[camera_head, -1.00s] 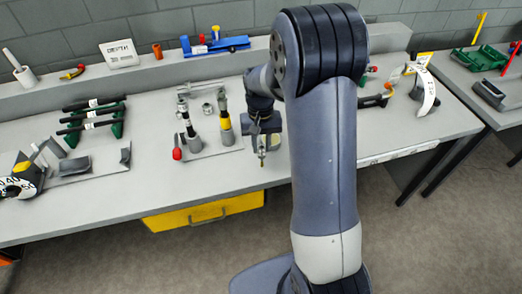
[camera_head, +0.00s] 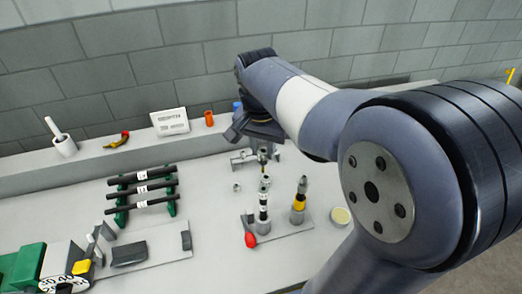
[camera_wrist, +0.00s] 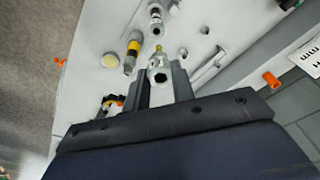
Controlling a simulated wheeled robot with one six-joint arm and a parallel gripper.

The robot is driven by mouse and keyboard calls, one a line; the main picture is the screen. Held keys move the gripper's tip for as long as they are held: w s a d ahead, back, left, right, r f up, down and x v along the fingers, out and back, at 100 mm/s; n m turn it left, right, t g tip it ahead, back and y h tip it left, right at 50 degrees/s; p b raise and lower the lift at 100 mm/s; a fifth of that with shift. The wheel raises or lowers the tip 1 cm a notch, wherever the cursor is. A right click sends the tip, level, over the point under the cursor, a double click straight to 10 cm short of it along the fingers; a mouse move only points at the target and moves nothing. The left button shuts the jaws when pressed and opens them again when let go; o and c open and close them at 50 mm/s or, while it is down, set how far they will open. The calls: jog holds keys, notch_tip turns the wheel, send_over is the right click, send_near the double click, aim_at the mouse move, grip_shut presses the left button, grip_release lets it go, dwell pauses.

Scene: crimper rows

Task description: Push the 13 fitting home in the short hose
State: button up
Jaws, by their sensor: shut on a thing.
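My gripper (camera_wrist: 162,82) is shut on a metal fitting (camera_wrist: 158,72) with a hex body and a brass-coloured tip. In the head view my gripper (camera_head: 262,153) holds it just behind two upright hose pieces. One hose piece (camera_head: 263,206) is black with a white label and stands in a grey holder. The other (camera_head: 299,199) has a yellow band and stands to its right; it also shows in the wrist view (camera_wrist: 133,50). The fitting looks apart from both. I cannot read a 13 on the fitting or tell which piece is the short hose.
Black labelled hoses lie on a green rack (camera_head: 171,196) at left. A round pale tin (camera_head: 341,216) is at right. A raised shelf with a depth sign (camera_head: 170,122) runs along the wall. The front bench is partly clear.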

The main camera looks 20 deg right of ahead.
aim_at(263, 158)
jog(key=shift+d, duration=0.1)
jog(key=shift+f+b, duration=2.05)
jog(key=shift+f, duration=0.9)
jog(key=shift+f+b, duration=1.35)
jog(key=shift+f, duration=0.95)
jog(key=o, duration=1.1)
jog(key=shift+c, duration=0.2)
jog(key=shift+r, duration=0.2)
jog(key=r, duration=0.7)
jog(key=s+a+r, duration=0.1)
jog(key=r, duration=0.2)
jog(key=shift+r, duration=0.25)
